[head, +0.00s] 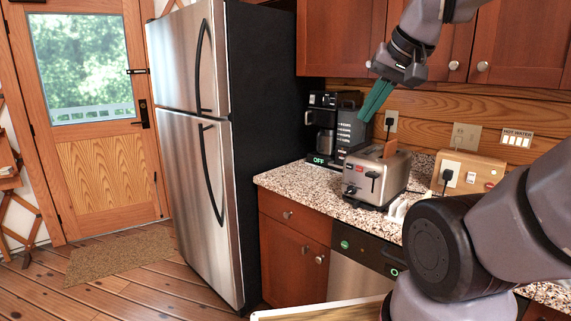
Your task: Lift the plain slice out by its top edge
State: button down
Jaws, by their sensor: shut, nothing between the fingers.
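A silver toaster (360,182) stands on the speckled counter, with dark levers on its front. A brown slice (391,148) sticks up from the toaster's top at the right. I cannot tell from here whether it is the plain one, and its lower part is hidden in the toaster. No other slice shows clearly. My gripper (366,117) has long teal fingers, which are shut and empty. It points down and to the left, above the toaster and apart from it, with its tips higher than the slice and to its left.
A black coffee maker (324,125) stands behind the toaster at the left, close to my fingers. A wooden box (482,171) with a plugged cord is at the right. Wall cabinets (343,38) hang above. A tall fridge (190,150) borders the counter.

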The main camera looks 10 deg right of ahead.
aim_at(390, 148)
jog(key=i+j+z, duration=0.1)
jog(key=z, duration=0.75)
jog(key=i+j+z, duration=0.25)
jog(key=j+z, duration=0.3)
jog(key=i+j+z, duration=0.1)
jog(key=j+z, duration=0.15)
jog(key=j, duration=0.15)
jog(key=i+j, duration=0.1)
jog(key=j, duration=0.4)
jog(key=i+j+z, duration=0.1)
jog(key=j, duration=0.45)
